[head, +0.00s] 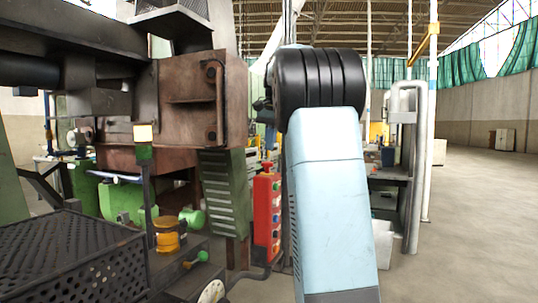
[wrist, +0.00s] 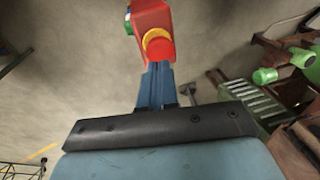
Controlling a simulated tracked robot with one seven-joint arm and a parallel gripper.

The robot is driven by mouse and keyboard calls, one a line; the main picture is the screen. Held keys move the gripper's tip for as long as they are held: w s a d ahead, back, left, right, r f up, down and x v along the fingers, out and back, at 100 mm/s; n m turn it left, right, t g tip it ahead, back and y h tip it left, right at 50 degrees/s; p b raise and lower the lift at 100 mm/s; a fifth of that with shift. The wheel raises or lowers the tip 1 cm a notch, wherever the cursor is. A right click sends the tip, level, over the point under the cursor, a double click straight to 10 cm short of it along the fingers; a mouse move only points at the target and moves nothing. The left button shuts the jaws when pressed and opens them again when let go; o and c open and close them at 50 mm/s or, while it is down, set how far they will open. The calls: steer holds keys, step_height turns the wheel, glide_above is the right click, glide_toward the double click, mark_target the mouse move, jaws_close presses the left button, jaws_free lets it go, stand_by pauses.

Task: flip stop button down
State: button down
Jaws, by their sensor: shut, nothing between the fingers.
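The red control box (head: 266,215) stands upright on a post left of my light blue arm in the head view, with a column of coloured buttons on its face. In the wrist view the box (wrist: 148,15) is at the top centre. A yellow ring with a red knob (wrist: 157,44) shows on its near end; it looks like the stop button. My gripper (wrist: 158,68) is shut and empty, its blue fingers pointing at that end. The fingertips look close to the knob; I cannot tell whether they touch. The gripper is hidden behind my arm in the head view.
A rusty furnace housing (head: 188,100) and a green louvred panel (head: 222,190) stand left of the box. A black perforated bin (head: 80,262) is at front left. A grey shelf unit (head: 392,190) stands right of my arm. Open floor (head: 470,210) lies at right.

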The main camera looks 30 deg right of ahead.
steer(key=shift+w+f, duration=0.2)
steer(key=shift+f, duration=0.8)
steer(key=shift+w+f, duration=0.15)
steer(key=shift+f, duration=0.85)
steer(key=shift+s+a+f, duration=0.15)
steer(key=shift+f, duration=1.15)
steer(key=shift+r, duration=0.15)
step_height(320, 180, up, 15)
steer(key=s, duration=0.2)
steer(key=shift+s+d, duration=0.25)
steer(key=shift+d, duration=0.05)
steer(key=shift+s+a, duration=0.1)
steer(key=s+a+f+n+t, duration=0.1)
steer(key=s+a+f+n, duration=0.2)
steer(key=s+a+f, duration=0.4)
steer(key=s+a+f+n+t, duration=0.1)
steer(key=s+a+f+n, duration=0.1)
steer(key=s+a+f, duration=0.5)
steer(key=s+a+f+n, duration=0.2)
steer(key=s+a+f, duration=0.1)
steer(key=s+f, duration=0.4)
steer(key=s+a+f+n+t, duration=0.1)
steer(key=s+a+f+n, duration=0.2)
steer(key=s+f, duration=0.5)
steer(key=shift+s+a+f+t, duration=0.15)
steer(key=shift+s+a+t, duration=0.15)
steer(key=shift+s+a, duration=0.4)
